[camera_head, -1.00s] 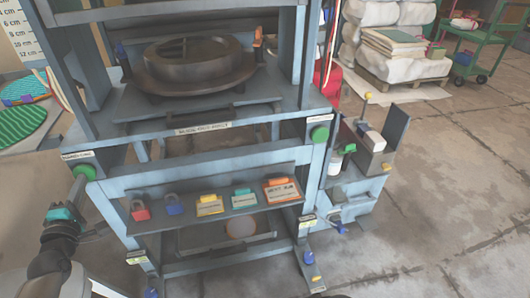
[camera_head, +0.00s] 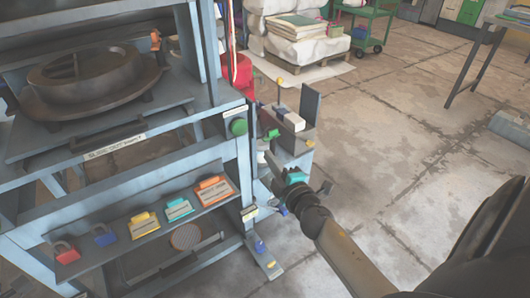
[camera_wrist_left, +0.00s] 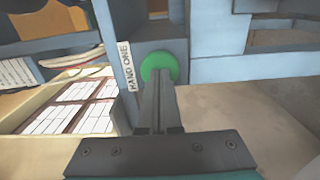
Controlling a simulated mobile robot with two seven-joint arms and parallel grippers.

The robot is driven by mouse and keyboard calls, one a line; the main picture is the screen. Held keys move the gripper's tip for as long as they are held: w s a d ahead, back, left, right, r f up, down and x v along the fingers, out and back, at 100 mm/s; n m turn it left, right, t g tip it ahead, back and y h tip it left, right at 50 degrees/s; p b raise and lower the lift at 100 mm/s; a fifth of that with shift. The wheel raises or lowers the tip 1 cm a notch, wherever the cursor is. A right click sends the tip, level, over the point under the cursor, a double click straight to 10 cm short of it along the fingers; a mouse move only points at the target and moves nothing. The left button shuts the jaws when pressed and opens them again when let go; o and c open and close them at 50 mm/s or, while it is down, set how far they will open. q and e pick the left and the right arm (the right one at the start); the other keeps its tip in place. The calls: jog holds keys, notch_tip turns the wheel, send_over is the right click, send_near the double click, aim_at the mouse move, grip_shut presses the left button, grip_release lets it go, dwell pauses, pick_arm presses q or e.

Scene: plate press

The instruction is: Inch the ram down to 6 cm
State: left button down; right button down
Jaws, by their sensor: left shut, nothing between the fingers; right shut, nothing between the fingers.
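The blue-grey press frame (camera_head: 110,150) fills the left of the head view, with a dark round ring-shaped part (camera_head: 85,75) on its bed. The ram and its scale are out of view. A green button (camera_head: 238,126) sits on the right post. My right gripper (camera_head: 268,156) is shut and empty, just below and right of it, apart from it. In the left wrist view another green button (camera_wrist_left: 159,67) sits beside a "HAND ONE" label (camera_wrist_left: 126,66). My left gripper (camera_wrist_left: 158,88) is shut, its tips overlapping the button's lower edge; contact cannot be told.
A front shelf (camera_head: 150,228) holds several coloured padlocks and tags. A side stand (camera_head: 290,135) with small items is close behind my right gripper. White sacks (camera_head: 290,25) and a green trolley (camera_head: 368,22) stand farther back. The floor at right is mostly clear.

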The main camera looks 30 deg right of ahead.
aim_at(241, 129)
jog(key=shift+w+a+r+n+t+y, duration=0.2)
jog(key=shift+w+n+y, duration=0.4)
jog(key=shift+w, duration=0.75)
jog(key=shift+w+a+r+n+t+y, duration=0.1)
jog(key=shift+w+r+n+y, duration=0.25)
jog(key=shift+w+n, duration=0.8)
jog(key=shift+w+a+r+n+t+y, duration=0.15)
jog(key=shift+w+n+y, duration=0.35)
jog(key=shift+w, duration=1.05)
jog(key=shift+w, duration=1.5)
jog(key=shift+s+d, duration=0.1)
jog(key=shift+s, duration=0.1)
